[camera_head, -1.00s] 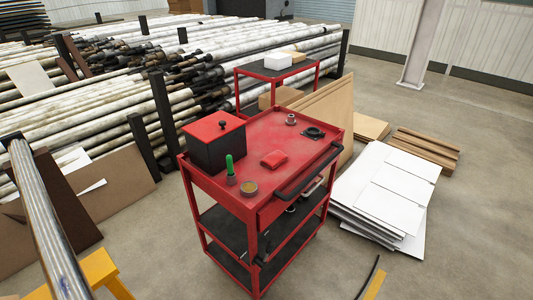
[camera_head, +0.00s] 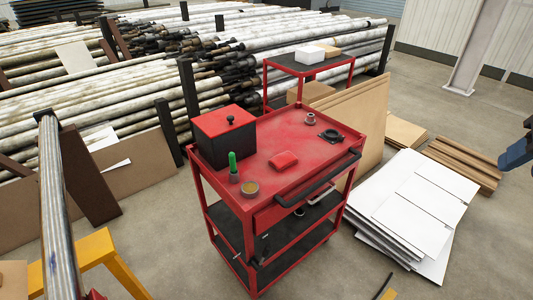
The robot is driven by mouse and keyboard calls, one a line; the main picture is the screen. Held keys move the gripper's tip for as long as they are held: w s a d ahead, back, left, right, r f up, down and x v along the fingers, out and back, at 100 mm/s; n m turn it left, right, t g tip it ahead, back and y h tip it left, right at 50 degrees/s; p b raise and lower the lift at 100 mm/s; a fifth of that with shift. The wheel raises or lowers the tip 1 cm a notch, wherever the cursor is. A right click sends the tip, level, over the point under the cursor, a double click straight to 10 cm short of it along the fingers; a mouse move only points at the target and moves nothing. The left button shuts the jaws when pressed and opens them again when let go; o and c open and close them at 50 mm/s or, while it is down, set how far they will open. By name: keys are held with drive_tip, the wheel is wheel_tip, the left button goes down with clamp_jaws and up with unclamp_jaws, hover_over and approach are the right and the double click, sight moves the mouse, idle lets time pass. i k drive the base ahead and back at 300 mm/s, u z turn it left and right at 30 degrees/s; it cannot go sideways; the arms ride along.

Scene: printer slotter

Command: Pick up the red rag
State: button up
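The red rag (camera_head: 284,160) is a small folded red pad. It lies flat on the red top of the tool cart (camera_head: 262,185), near the middle, with nothing on it. A dark blue and black part, which looks like part of my arm, shows at the right edge, cut off by the frame. It is well to the right of the cart and apart from the rag. I cannot make out fingertips on it, so whether my gripper is open or shut does not show.
On the cart top, a red-lidded black box (camera_head: 224,137), a green-handled tool (camera_head: 233,168), a round tin (camera_head: 250,189), a small metal part (camera_head: 310,119) and a black ring (camera_head: 330,136) surround the rag. White sheets (camera_head: 415,210) and brown boards (camera_head: 462,163) lie on the floor at right.

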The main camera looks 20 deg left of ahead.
sight(280, 162)
drive_tip(key=u, duration=0.1)
drive_tip(key=i, duration=0.45)
drive_tip(key=u, duration=0.2)
drive_tip(key=k, duration=0.45)
drive_tip(key=z, duration=5.65)
drive_tip(key=k, duration=0.95)
drive_tip(key=u, duration=5.8)
